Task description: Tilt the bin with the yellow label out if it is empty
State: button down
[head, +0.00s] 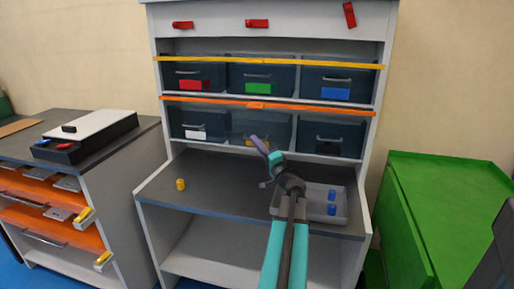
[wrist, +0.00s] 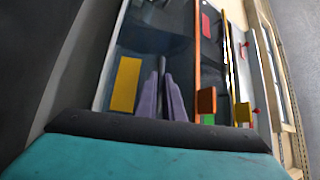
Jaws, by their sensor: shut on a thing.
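The bin with the yellow label (head: 238,122) is in the middle of the lower row on the workbench shelf. Its yellow label (wrist: 126,84) shows clearly in the wrist view and is partly covered by my gripper in the head view. My gripper (head: 259,144) is at the front of this bin. In the wrist view its purple fingers (wrist: 164,98) are shut on what looks like the bin's grey handle, beside the label. The bin's inside is not visible, so I cannot tell whether it is empty. I cannot tell whether it is tilted.
Other bins have red, green, blue, white and dark labels. An orange rail (head: 200,99) with a middle tab runs above the lower row, a yellow rail (head: 200,59) above the upper. The worktop holds a yellow part (head: 181,184) and a grey tray (head: 345,217) with blue parts.

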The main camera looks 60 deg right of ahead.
jog(key=shift+s+a+f+b, duration=0.1)
jog(key=shift+s+f+b, duration=0.05)
jog(key=shift+f+b, duration=0.3)
jog(key=f+b, duration=0.1)
jog(key=b, duration=0.2)
jog(key=a+f+b, duration=0.1)
jog(key=b, duration=0.2)
jog(key=shift+s, duration=0.2)
jog(key=shift+a+f+b, duration=0.15)
jog(key=shift+f+b, duration=0.1)
jog(key=shift+b, duration=0.25)
jog(key=c, duration=1.9)
grip_release()
jog(key=shift+f, duration=0.15)
jog(key=shift+c, duration=0.2)
jog(key=shift+o, duration=0.2)
jog(key=shift+r, duration=0.25)
